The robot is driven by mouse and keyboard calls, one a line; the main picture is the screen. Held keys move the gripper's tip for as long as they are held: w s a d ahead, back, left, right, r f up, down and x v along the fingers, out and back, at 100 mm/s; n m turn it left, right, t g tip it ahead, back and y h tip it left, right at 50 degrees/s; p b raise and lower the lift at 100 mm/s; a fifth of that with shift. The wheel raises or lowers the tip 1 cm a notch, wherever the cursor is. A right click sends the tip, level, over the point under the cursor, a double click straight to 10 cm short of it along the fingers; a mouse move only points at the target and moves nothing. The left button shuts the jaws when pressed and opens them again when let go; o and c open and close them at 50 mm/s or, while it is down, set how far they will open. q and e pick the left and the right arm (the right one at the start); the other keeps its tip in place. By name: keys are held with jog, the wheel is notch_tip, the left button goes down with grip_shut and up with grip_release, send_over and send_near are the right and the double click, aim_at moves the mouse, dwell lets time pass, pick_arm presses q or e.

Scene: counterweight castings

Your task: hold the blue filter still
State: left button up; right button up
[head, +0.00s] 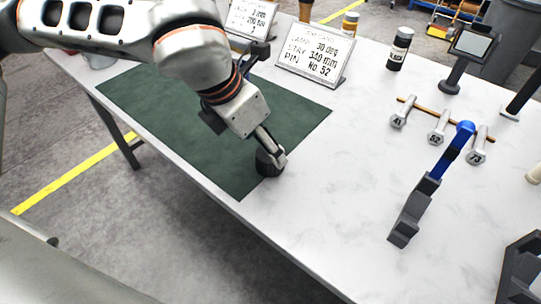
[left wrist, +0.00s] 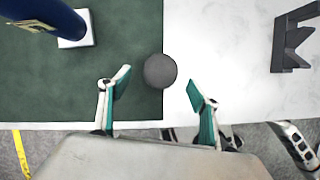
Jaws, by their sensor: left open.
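A dark blue cylinder (left wrist: 48,14) with yellow marks, the only likely blue filter, shows at the top left of the left wrist view, partly cut off, by a white block (left wrist: 76,30). The casting (head: 268,165) sits at the edge of the green mat (head: 225,170), close to the fingertips. Contact cannot be told. My right gripper does not show.
Sign cards (head: 315,62), a dark bottle (head: 398,48) and a small screen (head: 474,45) stand farther back. The table's front middle is clear.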

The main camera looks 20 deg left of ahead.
pick_arm(q)
jog(key=shift+f, duration=0.1)
jog(key=x, duration=0.5)
jog(key=shift+f+b, duration=0.1)
jog(key=shift+b, duration=0.3)
jog(key=shift+s, duration=0.1)
jog(key=c, duration=1)
